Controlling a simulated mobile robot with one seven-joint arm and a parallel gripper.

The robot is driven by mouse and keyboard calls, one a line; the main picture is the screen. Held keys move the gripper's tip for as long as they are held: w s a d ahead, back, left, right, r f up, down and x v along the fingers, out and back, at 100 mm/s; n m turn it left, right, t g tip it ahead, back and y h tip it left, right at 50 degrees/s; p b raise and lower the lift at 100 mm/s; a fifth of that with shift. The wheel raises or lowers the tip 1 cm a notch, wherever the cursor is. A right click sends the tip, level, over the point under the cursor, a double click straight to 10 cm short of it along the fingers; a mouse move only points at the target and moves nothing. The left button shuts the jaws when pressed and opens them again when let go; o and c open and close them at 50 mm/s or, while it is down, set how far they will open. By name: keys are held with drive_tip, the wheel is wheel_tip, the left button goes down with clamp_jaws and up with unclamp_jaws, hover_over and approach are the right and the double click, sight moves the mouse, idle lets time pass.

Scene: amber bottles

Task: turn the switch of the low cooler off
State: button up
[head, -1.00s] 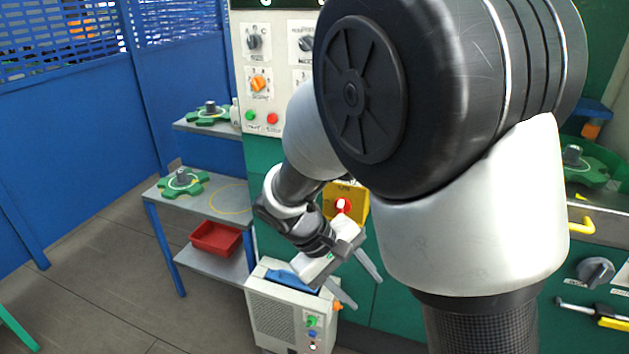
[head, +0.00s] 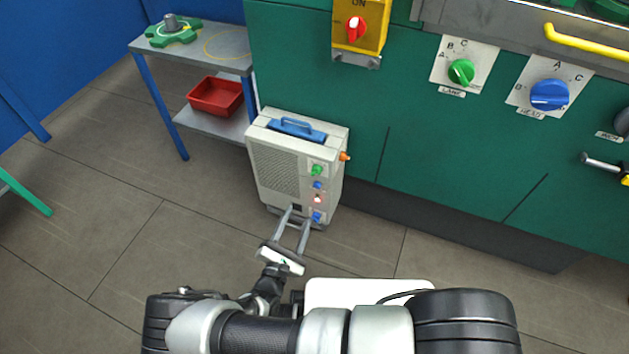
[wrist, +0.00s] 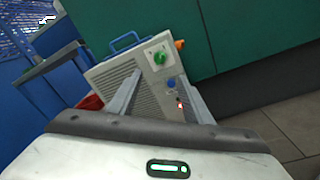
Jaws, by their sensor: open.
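The low cooler (head: 275,165) is an off-white box with a grille and a blue handle, standing on the floor against the green cabinet. Its front panel has a green knob (head: 317,170), a blue knob (head: 317,185), a small red-lit part (head: 318,199) that looks like the switch, and a blue part (head: 317,216) at the bottom. My gripper (head: 298,214) is open and empty, low in front of the cooler. The wrist view shows the green knob (wrist: 160,58) and the red light (wrist: 180,103) near the right finger; the panel below is hidden. I cannot tell whether a finger touches.
A grey shelf table (head: 228,42) with a red bin (head: 215,96) stands left of the cooler. The green cabinet (head: 440,140) behind carries a yellow switch box (head: 360,22) and dial plates. An orange part (head: 344,156) sticks out on the cooler's right side.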

sight(315, 174)
drive_tip(key=b+x, duration=0.3)
drive_tip(key=x, duration=1.4)
drive_tip(key=shift+w+f, duration=0.15)
drive_tip(key=shift+f, duration=0.05)
drive_tip(key=c, duration=1.1)
drive_tip(key=shift+o, duration=0.2)
